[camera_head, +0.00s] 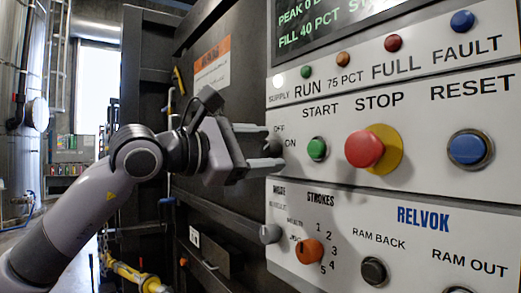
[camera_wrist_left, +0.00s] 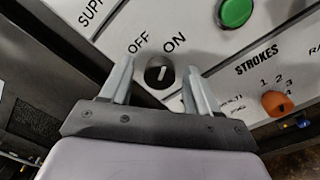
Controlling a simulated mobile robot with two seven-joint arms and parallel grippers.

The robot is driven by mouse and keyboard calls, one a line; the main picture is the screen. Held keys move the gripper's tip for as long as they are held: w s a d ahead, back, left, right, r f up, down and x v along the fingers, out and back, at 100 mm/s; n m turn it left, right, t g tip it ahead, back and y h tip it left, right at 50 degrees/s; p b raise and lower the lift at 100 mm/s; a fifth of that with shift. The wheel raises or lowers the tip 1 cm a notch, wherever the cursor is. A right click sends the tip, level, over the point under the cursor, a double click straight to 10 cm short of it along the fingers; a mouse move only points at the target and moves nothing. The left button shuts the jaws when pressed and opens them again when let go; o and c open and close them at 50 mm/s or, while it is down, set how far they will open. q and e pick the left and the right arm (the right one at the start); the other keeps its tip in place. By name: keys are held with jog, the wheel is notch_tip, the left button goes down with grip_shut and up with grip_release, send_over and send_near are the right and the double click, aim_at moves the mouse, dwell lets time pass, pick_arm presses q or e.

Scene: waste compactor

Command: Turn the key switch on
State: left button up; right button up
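The key switch (camera_wrist_left: 160,73) is a round black knob with a pale bar across it, below the OFF and ON labels. In the left wrist view the bar stands nearly upright in the picture; I cannot tell clearly which label it points at. My left gripper (camera_head: 270,147) is open at the left edge of the control panel, in front of the switch, which its fingers largely hide in the head view. In the left wrist view the fingers of the left gripper (camera_wrist_left: 160,68) stand apart on either side of the knob; contact cannot be told. My right gripper is not in view.
Close by on the panel (camera_head: 440,120) are the green START button (camera_head: 317,149), the red STOP button (camera_head: 364,149) and the blue RESET button (camera_head: 467,149). Below are a grey mode knob (camera_head: 270,233) and the orange STROKES knob (camera_head: 309,251).

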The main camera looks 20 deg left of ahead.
pick_arm(q)
jog(key=shift+s+a, duration=0.2)
jog(key=b+v, duration=0.2)
jog(key=v, duration=0.4)
jog(key=shift+s, duration=0.25)
jog(key=shift+a+f, duration=0.1)
jog(key=shift+a, duration=0.05)
